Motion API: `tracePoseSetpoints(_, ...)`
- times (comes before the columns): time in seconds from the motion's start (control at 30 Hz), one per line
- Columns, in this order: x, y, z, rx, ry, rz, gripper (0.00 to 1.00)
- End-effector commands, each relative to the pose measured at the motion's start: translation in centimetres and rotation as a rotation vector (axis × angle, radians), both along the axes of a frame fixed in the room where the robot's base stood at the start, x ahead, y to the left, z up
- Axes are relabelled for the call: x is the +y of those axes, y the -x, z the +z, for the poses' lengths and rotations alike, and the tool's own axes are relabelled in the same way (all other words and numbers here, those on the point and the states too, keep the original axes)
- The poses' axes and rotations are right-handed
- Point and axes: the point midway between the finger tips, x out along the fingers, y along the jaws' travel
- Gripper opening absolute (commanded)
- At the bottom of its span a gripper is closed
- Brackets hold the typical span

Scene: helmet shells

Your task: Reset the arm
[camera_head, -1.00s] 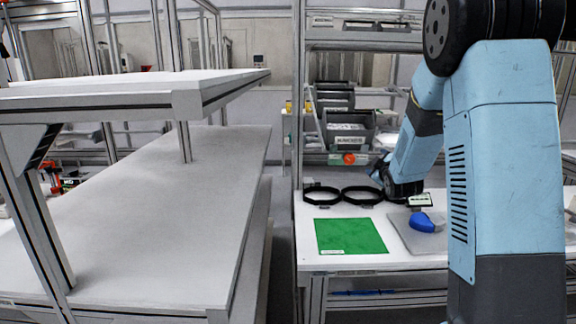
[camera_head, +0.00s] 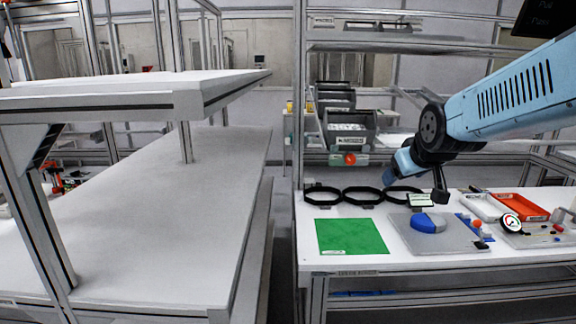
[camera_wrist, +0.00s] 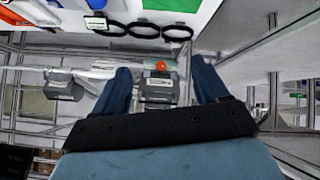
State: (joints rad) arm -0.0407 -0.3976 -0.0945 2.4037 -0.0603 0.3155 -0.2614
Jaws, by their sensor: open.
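My gripper (camera_wrist: 163,92) shows in the wrist view with its two dark blue fingers spread wide apart and nothing between them. In the head view my arm reaches in from the right, above the back of the right-hand table (camera_head: 306,240). The gripper's fingertips are hidden behind my arm there. A blue helmet shell (camera_head: 428,222) rests on a grey plate (camera_head: 455,243) on that table, apart from the gripper.
A green mat (camera_head: 350,237) lies on the table, with black rings (camera_head: 362,196) behind it. A red tray (camera_head: 520,206) and a dial gauge (camera_head: 511,224) are at the right. Grey bins (camera_head: 349,130) stand behind. A long bare bench (camera_head: 150,220) fills the left.

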Motion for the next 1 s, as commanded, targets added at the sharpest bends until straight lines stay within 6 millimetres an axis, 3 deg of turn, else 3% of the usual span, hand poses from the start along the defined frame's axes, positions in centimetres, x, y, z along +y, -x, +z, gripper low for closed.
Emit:
tracePoseSetpoints(0.3,1.9,11.3,-0.1,0.19,-0.125,-0.108,0.74)
tracePoseSetpoints(0.5,2.7,16.5,-0.7,0.284,-0.167,-0.168,0.74)
tracePoseSetpoints(0.7,3.0,18.4,-1.1,0.321,-0.181,-0.191,0.74)
tracePoseSetpoints(1.0,3.0,18.4,-1.1,0.322,-0.182,-0.191,0.74)
